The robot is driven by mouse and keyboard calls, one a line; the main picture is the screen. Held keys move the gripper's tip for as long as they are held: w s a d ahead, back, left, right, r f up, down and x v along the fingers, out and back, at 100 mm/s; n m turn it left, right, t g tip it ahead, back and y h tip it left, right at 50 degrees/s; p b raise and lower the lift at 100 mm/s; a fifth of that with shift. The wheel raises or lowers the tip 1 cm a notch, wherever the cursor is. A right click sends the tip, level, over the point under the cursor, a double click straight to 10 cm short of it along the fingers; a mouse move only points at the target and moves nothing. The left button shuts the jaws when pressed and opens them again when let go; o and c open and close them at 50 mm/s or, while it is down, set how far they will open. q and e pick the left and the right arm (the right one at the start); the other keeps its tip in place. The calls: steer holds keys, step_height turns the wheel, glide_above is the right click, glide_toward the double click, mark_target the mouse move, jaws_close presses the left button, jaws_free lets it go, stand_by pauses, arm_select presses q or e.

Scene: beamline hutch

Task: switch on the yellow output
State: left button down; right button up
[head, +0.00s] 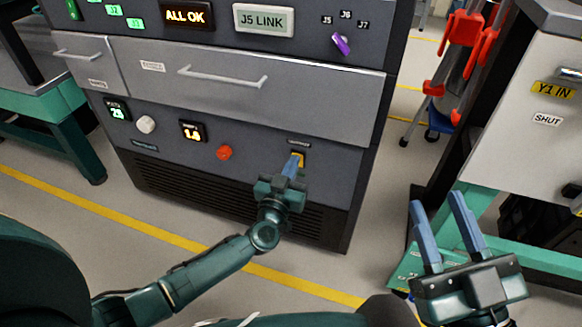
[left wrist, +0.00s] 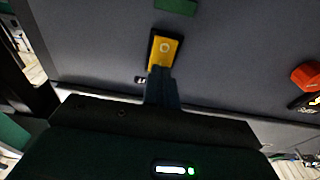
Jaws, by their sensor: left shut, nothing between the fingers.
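The yellow switch (head: 300,159) sits low on the right of the dark cabinet's front panel. It also shows in the left wrist view (left wrist: 164,48) as a yellow rocker in a dark frame, with a pale ring mark on it. My left gripper (head: 296,160) is shut and empty, its fingertips right at the switch and covering part of it. I cannot tell whether they touch it or whether the rocker is pressed. My right gripper (head: 437,200) is open and empty, at the lower right, away from the cabinet.
The panel also has a red knob (head: 224,152), a white knob (head: 146,124) and small displays. A drawer (head: 240,85) with a bar handle lies above. A white box labelled SHUT (head: 515,150) stands at the right. A yellow floor line (head: 300,285) crosses open floor.

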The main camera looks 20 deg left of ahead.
steer(key=shift+s, duration=0.1)
arm_select(q)
steer(key=shift+w+r+p, duration=0.1)
steer(key=shift+r+p, duration=0.3)
steer(key=shift+p, duration=0.4)
steer(key=shift+f, duration=0.25)
arm_select(e)
steer(key=shift+s+f+g+h, duration=0.1)
steer(key=shift+f+g+h, duration=0.25)
steer(key=shift+f, duration=0.25)
